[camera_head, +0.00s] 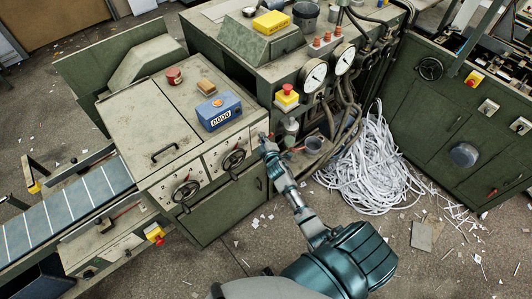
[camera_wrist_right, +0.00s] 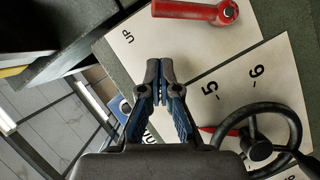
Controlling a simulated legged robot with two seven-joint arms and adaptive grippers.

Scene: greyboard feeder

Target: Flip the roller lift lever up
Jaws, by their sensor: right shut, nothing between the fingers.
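The red lever (camera_wrist_right: 190,9) lies along the top edge of the right wrist view, with its round hub at the right end. It is beside a white plate (camera_wrist_right: 135,45) marked "UP". My right gripper (camera_wrist_right: 160,72) is shut and empty, its fingertips below the lever in that picture and apart from it. In the head view my right gripper (camera_head: 266,143) is at the right end of the green machine's front panel; its tip hides part of that area, and I cannot make out the lever clearly there. My left gripper is not in view.
A black handwheel (camera_wrist_right: 262,140) sits close to the right gripper, by a numbered scale. The head view shows a blue counter box (camera_head: 218,112) on the machine top (camera_head: 150,95), an emergency stop (camera_head: 287,96), and a heap of paper strips (camera_head: 370,165) on the floor.

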